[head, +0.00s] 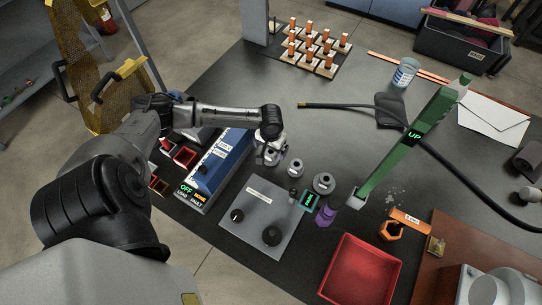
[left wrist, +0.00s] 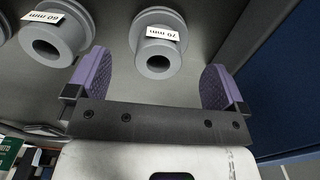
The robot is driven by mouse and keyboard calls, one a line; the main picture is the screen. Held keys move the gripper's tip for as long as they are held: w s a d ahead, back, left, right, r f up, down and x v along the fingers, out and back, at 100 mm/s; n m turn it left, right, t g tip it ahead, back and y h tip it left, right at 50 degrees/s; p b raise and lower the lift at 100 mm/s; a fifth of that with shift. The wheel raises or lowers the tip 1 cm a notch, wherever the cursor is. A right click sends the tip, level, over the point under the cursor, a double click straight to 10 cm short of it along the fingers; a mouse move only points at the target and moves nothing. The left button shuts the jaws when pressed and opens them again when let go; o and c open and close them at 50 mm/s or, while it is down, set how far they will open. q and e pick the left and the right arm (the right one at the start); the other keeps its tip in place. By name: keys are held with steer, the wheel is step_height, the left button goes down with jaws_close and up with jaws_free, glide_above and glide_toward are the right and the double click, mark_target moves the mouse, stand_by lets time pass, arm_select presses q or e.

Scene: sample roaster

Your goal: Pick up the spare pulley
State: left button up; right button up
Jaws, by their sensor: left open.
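Several grey pulleys stand in a row on the dark table. The leftmost one (head: 270,157) sits just below my left gripper (head: 270,142); in the left wrist view it appears as the pulley labelled 70 mm (left wrist: 158,48). A middle pulley (head: 295,167) reads 60 mm in the left wrist view (left wrist: 52,38). A larger pulley (head: 324,183) stands further right; only its edge shows in the wrist view. My left gripper's purple-padded fingers are open and empty, with the 70 mm pulley ahead between them. No label reads spare. My right gripper is not seen.
A blue box (head: 220,160) with an OFF display stands close left of the gripper. A grey control plate (head: 258,215) with black knobs lies in front. A green UP post (head: 405,150), a purple object (head: 325,217) and a red tray (head: 362,272) are to the right.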

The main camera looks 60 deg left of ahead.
mark_target(271, 155)
arm_select(q)
step_height(271, 155, down, 4)
steer(key=shift+d+f+b, duration=0.1)
steer(key=shift+f+b, duration=0.15)
steer(key=shift+b, duration=0.7)
steer(key=c, duration=1.2)
steer(key=shift+r, duration=0.15)
